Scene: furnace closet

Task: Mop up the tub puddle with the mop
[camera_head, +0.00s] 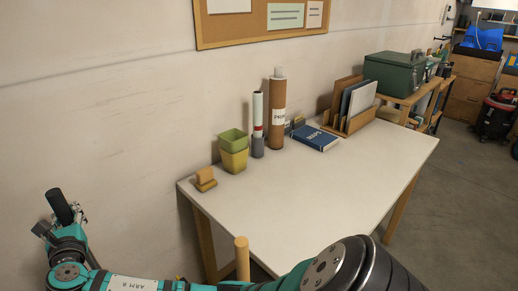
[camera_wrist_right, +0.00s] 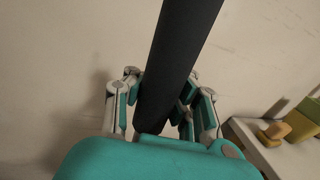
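My right gripper (camera_head: 62,218) is at the lower left of the head view, in front of the wall. It is shut on a dark cylindrical handle (camera_head: 58,203), which sticks up and tilts slightly left. In the right wrist view the dark handle (camera_wrist_right: 178,60) runs between the fingers of the right gripper (camera_wrist_right: 158,103) and out past the top edge. The handle looks like the mop's grip; its other end and any mop head are out of view. The tub and the puddle are not in view. My left gripper is not in view.
A white table (camera_head: 315,180) stands against the wall, with stacked pots (camera_head: 233,158), a sponge-like block (camera_head: 206,178), tubes, a blue book (camera_head: 315,138) and a file rack on it. A round wooden post (camera_head: 242,260) rises before its near edge. Clear floor (camera_head: 460,200) lies at right.

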